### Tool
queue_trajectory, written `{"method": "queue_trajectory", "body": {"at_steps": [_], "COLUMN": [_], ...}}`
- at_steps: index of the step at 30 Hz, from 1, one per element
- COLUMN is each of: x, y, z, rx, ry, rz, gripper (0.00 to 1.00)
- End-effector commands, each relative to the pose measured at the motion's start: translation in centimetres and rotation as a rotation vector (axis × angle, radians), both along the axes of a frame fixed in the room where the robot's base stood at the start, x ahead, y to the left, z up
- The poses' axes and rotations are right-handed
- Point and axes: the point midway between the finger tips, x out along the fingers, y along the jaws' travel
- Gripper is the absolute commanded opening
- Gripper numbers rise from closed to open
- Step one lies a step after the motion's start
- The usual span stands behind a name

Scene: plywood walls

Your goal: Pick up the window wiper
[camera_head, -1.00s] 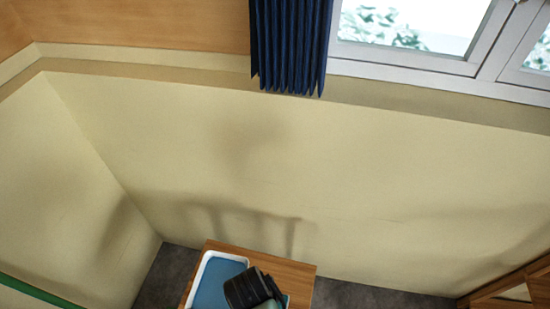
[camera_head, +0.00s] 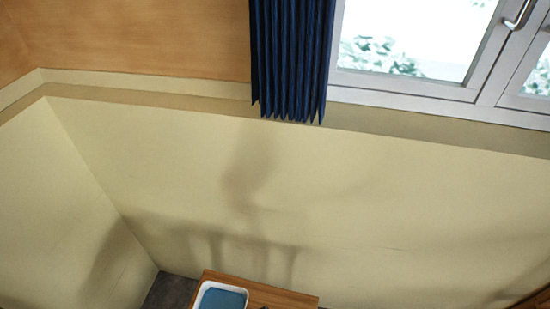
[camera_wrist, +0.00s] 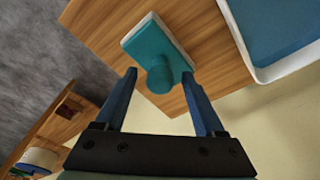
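The window wiper (camera_wrist: 150,38) shows in the wrist view as a teal block with a pale edge and a round teal handle. It lies on the wooden tabletop (camera_wrist: 97,22). My gripper (camera_wrist: 159,75) is open, its two blue fingers apart. The handle shows between the fingertips in the picture; I cannot tell whether they touch it or how deep it sits between them. In the head view the wiper is not visible, and only a tiny dark bit shows at the bottom edge.
A white-rimmed tray with a blue inside (camera_wrist: 243,40) is on the tabletop beside the wiper; it also shows in the head view (camera_head: 197,301). A wooden shelf (camera_wrist: 65,118) with items stands lower left in the wrist view. A wall, blue curtain (camera_head: 290,60) and window (camera_head: 410,40) are behind.

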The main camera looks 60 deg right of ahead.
Motion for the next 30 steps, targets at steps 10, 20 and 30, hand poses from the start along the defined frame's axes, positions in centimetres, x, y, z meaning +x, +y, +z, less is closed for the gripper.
{"method": "queue_trajectory", "body": {"at_steps": [10,20,30], "x": [0.00,0.01,0.02], "y": [0.02,0.01,0.01], "z": [0.03,0.04,0.04], "rx": [0.000,0.000,0.000], "ry": [0.000,0.000,0.000], "rz": [0.000,0.000,0.000], "gripper": [0.07,0.00,0.00]}}
